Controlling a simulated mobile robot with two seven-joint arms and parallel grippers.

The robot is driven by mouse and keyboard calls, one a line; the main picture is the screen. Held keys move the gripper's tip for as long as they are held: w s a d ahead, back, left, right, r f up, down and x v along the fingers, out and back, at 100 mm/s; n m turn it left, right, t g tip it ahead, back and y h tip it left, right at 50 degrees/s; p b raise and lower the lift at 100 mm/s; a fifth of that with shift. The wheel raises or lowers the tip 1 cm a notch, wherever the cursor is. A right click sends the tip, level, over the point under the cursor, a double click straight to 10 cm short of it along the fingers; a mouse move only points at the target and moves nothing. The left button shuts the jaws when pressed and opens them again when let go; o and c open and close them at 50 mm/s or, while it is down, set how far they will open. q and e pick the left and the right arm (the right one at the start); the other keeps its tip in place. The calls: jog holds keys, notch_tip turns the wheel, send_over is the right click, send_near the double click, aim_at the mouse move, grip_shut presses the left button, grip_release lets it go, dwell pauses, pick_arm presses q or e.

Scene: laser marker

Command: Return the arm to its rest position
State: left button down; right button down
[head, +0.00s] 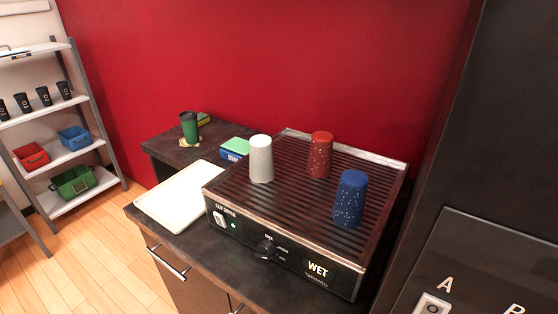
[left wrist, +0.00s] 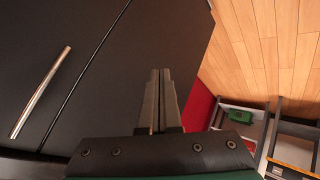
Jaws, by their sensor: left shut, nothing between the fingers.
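My left gripper (left wrist: 160,100) shows in the left wrist view with its two fingers together, shut and empty. It points along a dark cabinet front (left wrist: 75,55) with a metal bar handle (left wrist: 40,92) to its left; nothing is seen touching the fingers. Neither arm shows in the head view. My right gripper is in neither view.
A cup dryer (head: 290,225) on the dark counter bears upside-down white (head: 261,160), red (head: 320,155) and blue (head: 349,200) cups. A white tray (head: 180,195) lies left of it. A green cup (head: 189,126) stands behind. Shelves (head: 50,110) stand left; open wooden floor lies between.

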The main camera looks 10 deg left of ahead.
pick_arm(q)
jog(key=s+d+f+m+g+b, duration=0.1)
jog(key=s+d+f+m+g, duration=0.3)
jog(key=s+f, duration=0.4)
jog(key=s+d+f+m+g+b, duration=0.1)
jog(key=s+d+f+m+g, duration=0.3)
jog(key=s, duration=0.8)
jog(key=d+f+m, duration=0.2)
jog(key=d+f, duration=0.2)
jog(key=d, duration=0.1)
jog(key=shift+s, duration=0.3)
jog(key=shift+d, duration=0.1)
